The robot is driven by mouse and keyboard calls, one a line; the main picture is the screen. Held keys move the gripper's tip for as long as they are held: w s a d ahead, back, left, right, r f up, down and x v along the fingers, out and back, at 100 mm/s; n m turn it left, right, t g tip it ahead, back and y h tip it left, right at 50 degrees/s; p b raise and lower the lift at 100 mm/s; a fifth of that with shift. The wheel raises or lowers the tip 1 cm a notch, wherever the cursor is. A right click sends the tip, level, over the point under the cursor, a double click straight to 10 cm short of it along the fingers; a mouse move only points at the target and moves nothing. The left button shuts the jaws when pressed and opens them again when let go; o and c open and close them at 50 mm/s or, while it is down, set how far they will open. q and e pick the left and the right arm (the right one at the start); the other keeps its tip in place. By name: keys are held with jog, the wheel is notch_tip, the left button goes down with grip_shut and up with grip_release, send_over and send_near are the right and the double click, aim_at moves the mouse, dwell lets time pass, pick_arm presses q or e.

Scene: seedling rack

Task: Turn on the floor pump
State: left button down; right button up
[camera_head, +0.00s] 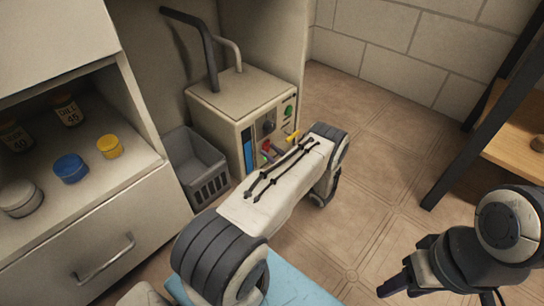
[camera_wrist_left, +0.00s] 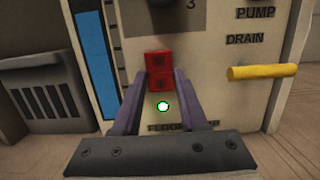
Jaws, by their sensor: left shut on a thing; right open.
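The beige pump box (camera_head: 215,99) stands on the floor in a corner. Its front panel fills much of the left wrist view (camera_wrist_left: 215,80). A red rocker switch (camera_wrist_left: 160,66) sits on that panel, with a lit green lamp (camera_wrist_left: 163,106) just below it. A partly covered label starting "FLOOR" (camera_wrist_left: 170,127) is under the lamp. My left gripper (camera_wrist_left: 160,82) has its purple fingers on either side of the red switch, shut on it. In the head view my left arm hides part of the panel. My right gripper (camera_head: 393,287) is open and empty, away from the box at lower right.
A yellow handle (camera_wrist_left: 262,72) marked DRAIN sticks out right of the switch. A grey basket (camera_head: 193,165) stands left of the box. A shelf with jars and a drawer (camera_head: 110,255) is at left. A wooden rack (camera_head: 520,150) is at right. Tiled floor (camera_head: 375,130) between is clear.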

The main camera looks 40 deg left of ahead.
pick_arm(q)
jog(key=shift+f+y, duration=0.4)
jog(key=shift+r+b, duration=0.2)
jog(key=shift+b, duration=0.1)
pick_arm(e)
jog(key=shift+f, duration=0.75)
pick_arm(q)
jog(key=shift+c, duration=2.2)
grip_release()
jog(key=p+v, duration=0.3)
jog(key=v, duration=0.4)
jog(key=shift+d+f, duration=0.15)
pick_arm(e)
notch_tip(320, 180, up, 3)
